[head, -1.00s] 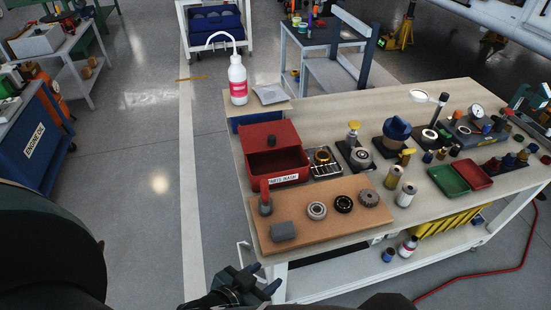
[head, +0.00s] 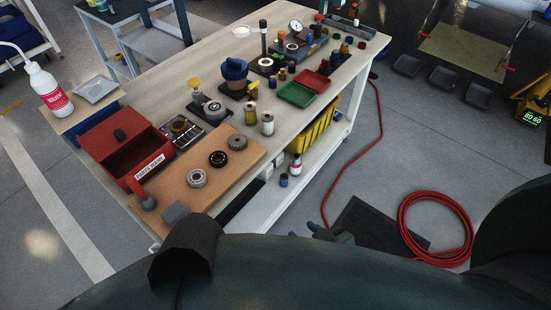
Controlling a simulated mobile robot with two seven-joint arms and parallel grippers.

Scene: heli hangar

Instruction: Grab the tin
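Two small metal tins stand upright on the workbench, one with a yellowish top (head: 250,113) and one silver (head: 267,123) just right of it. A white bottle-like can with a red band (head: 295,166) and a small dark blue can (head: 283,180) stand on the lower shelf. I cannot tell which is the tin meant. My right gripper (head: 318,228) shows low in the picture, past the bench's front edge, with its fingers apart and nothing between them. It is apart from all the cans. My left gripper is out of view.
A yellow crate (head: 316,131) sits below. A red hose coil (head: 436,228) and dark mat (head: 370,222) lie on the floor.

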